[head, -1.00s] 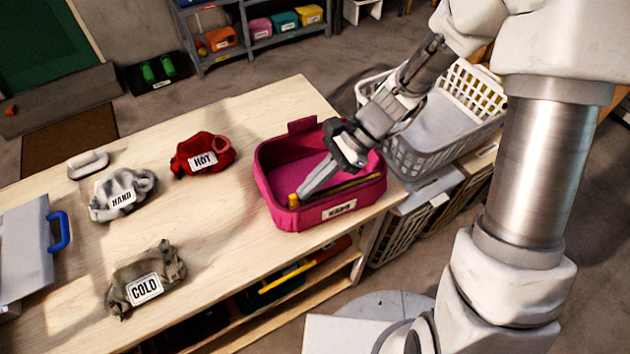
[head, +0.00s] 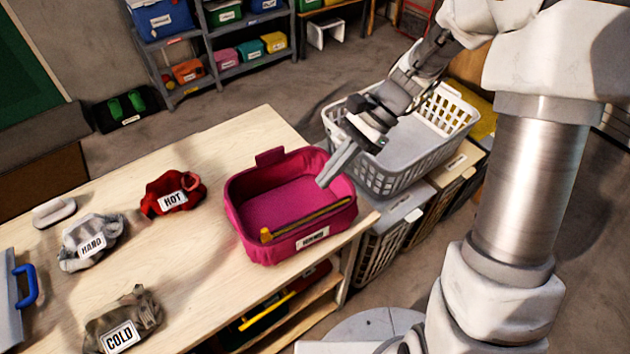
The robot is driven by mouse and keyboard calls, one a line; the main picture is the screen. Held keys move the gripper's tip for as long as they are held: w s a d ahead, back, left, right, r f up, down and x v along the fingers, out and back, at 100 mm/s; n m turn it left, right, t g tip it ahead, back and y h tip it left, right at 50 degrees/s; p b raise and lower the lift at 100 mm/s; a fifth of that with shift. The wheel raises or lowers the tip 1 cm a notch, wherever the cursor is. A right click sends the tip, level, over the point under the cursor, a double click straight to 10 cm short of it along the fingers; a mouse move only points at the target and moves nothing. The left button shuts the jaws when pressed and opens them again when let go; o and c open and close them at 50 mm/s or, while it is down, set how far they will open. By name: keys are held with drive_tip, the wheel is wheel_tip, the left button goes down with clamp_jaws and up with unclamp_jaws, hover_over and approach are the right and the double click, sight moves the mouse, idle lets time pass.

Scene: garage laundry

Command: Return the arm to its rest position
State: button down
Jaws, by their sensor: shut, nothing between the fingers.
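My gripper (head: 326,181) is shut and empty. Its fingers hang above the right rim of a magenta fabric bin (head: 243,221), apart from what lies in it. My arm reaches in from the upper right over a white laundry basket. The bin stands at the right end of a light wooden table (head: 215,268) and has a white label on its front. A thin yellow-ended stick (head: 310,217) lies inside the bin along its front wall.
Bundles labelled HOT (head: 172,194), HAND (head: 91,243) and COLD (head: 124,322) lie on the table, near a white brush-like object (head: 54,212). The white laundry basket (head: 385,181) stands right of the bin. Shelves (head: 216,62) are at the back.

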drive_tip(key=s+d+r+n+t+h, duration=0.7)
drive_tip(key=s+d+r+n+t, duration=0.3)
drive_tip(key=r, duration=0.5)
drive_tip(key=shift+s+d+n+h, duration=0.4)
drive_tip(key=shift+s+d+n, duration=0.3)
drive_tip(key=shift+s+n, duration=0.2)
